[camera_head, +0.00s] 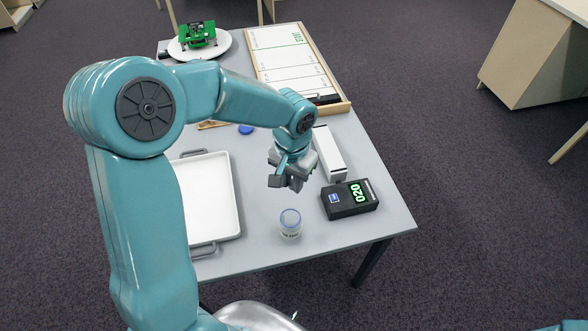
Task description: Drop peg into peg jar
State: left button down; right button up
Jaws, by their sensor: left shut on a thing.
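The peg jar (290,224) is a small clear jar with a bluish rim and a pale label. It stands upright near the front edge of the grey table. My left gripper (288,183) is above the table, a little beyond the jar in the picture, and points down. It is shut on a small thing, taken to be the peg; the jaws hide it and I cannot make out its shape. My right gripper is out of view.
A white tray (208,190) lies left of the jar. A black box with green digits (349,199) and a long white block (328,154) are on the right. A marked board (290,66) and a plate with a green device (197,38) are at the back.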

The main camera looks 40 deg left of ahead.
pick_arm(q)
notch_tip(320, 180, down, 5)
jog(key=b, duration=0.3)
jog(key=shift+s+r, duration=0.1)
jog(key=shift+r, duration=0.05)
jog(key=shift+a+f, duration=0.1)
jog(key=shift+f, duration=0.25)
jog(key=c, duration=0.9)
grip_release()
notch_tip(320, 180, up, 16)
send_over(291, 188)
jog(key=shift+w+a+r+b, duration=0.15)
jog(key=shift+w+b, duration=0.15)
jog(key=shift+w, duration=0.05)
